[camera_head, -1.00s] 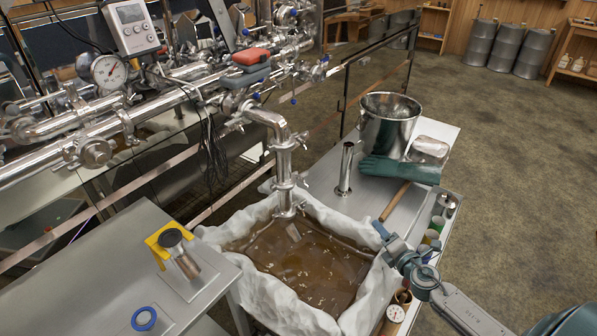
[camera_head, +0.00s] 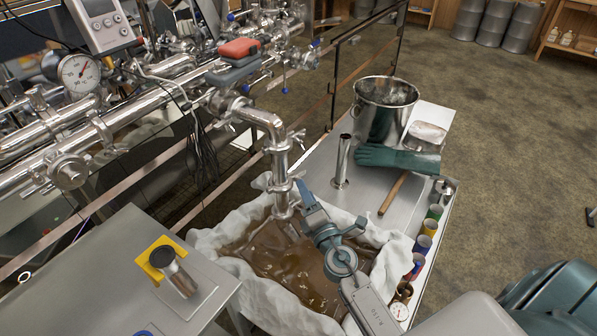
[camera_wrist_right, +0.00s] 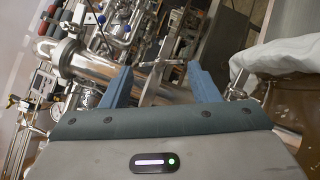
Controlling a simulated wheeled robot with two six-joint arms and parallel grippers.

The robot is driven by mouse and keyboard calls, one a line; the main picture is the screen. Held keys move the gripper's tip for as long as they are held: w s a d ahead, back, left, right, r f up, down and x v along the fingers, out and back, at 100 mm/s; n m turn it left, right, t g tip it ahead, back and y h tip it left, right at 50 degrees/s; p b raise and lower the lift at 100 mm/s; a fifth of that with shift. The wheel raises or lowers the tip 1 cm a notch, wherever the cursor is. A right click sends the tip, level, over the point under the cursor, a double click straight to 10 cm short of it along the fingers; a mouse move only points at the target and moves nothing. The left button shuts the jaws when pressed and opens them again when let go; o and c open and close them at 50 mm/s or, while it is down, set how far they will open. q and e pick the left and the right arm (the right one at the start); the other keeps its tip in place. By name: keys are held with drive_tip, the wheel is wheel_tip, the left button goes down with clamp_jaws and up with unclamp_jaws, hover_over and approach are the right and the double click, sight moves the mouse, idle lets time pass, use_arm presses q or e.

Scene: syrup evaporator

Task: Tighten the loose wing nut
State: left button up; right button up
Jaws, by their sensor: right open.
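A polished steel outlet pipe (camera_head: 278,160) bends down from the manifold and ends over the cloth-lined tub. Clamps with small wing nuts ring it; an upper wing nut (camera_head: 297,138) sticks out to the right. I cannot tell by sight which nut is loose. My right gripper (camera_head: 330,207) is open beside the pipe's lower end, above the tub. In the right wrist view, the open fingers (camera_wrist_right: 160,78) have a winged metal piece (camera_wrist_right: 160,63) in the gap between their tips, apparently beyond them; contact is not visible. My left gripper is out of view.
The cloth-lined tub (camera_head: 225,240) of brown liquid lies under my right arm. A left table (camera_head: 110,270) holds a yellow holder (camera_head: 150,262).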

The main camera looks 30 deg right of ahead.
sight(299, 176)
drive_tip(key=w, duration=0.3)
drive_tip(key=w+p, duration=0.1)
drive_tip(key=shift+w+d+r, duration=0.25)
drive_tip(key=shift+w+r, duration=0.15)
drive_tip(key=shift+w+d+r, duration=0.1)
drive_tip(key=shift+w, duration=0.65)
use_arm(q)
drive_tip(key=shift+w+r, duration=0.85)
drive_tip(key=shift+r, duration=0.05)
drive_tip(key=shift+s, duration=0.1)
use_arm(e)
drive_tip(key=shift+c, duration=0.2)
